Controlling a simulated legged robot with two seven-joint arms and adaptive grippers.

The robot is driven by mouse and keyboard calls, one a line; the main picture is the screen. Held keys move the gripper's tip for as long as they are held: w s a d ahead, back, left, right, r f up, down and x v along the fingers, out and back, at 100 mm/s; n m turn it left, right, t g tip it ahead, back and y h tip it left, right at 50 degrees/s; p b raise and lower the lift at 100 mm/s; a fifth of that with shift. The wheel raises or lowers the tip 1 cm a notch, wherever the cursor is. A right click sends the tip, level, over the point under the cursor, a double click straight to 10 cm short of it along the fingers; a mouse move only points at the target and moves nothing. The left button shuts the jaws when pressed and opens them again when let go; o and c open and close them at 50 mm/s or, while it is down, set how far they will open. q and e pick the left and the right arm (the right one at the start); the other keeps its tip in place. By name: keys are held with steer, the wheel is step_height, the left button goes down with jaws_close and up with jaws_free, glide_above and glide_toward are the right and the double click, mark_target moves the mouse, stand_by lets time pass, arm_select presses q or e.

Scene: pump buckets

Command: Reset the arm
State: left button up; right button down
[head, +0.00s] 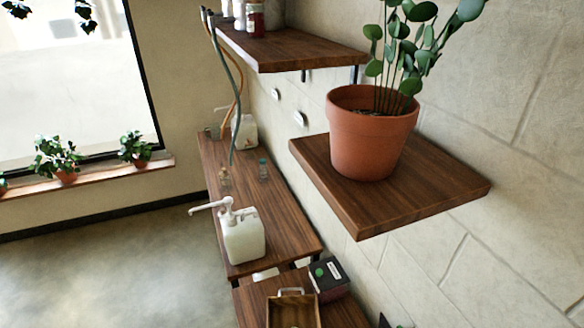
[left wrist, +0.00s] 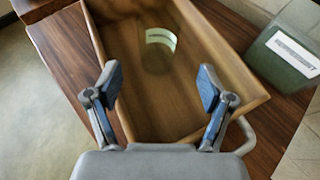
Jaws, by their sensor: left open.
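My left gripper (left wrist: 158,84) is open in the left wrist view, its two fingers apart with nothing between them. It is over the near end of a wooden tray (left wrist: 222,50) with a metal handle (left wrist: 247,134). Inside the tray is a dim, see-through round item with a pale green label (left wrist: 161,39). In the head view the tray (head: 270,314) is at the bottom edge, partly cut off. Neither of my arms shows in the head view, and my right gripper is in no view.
A dark box (head: 335,283) stands beside the tray. A white pump bucket (head: 243,241) stands on the wooden table (head: 290,226), with small bottles behind. A potted plant (head: 368,140) sits on a wall shelf (head: 430,195) at right. Open floor (head: 110,265) lies left.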

arm_select(q)
steer(key=s+a+r+m+g+y, duration=0.1)
steer(key=s+a+m+g+y, duration=0.15)
steer(key=s+a+m, duration=0.6)
steer(key=s+a+m+g+y, duration=0.1)
steer(key=s+a+m+g, duration=0.25)
steer(key=m, duration=1.05)
steer(key=s+a+r+m+g+y, duration=0.1)
steer(key=s+a+m+g, duration=0.35)
steer(key=m, duration=0.75)
step_height(320, 180, down, 27)
steer(key=s+b, duration=0.2)
steer(key=s, duration=0.1)
steer(key=s+a+f, duration=0.2)
steer(key=s+f, duration=0.7)
steer(key=s+a+f+g+b, duration=0.1)
steer(key=s+f, duration=0.8)
steer(key=f, duration=0.1)
steer(key=shift+a, duration=0.4)
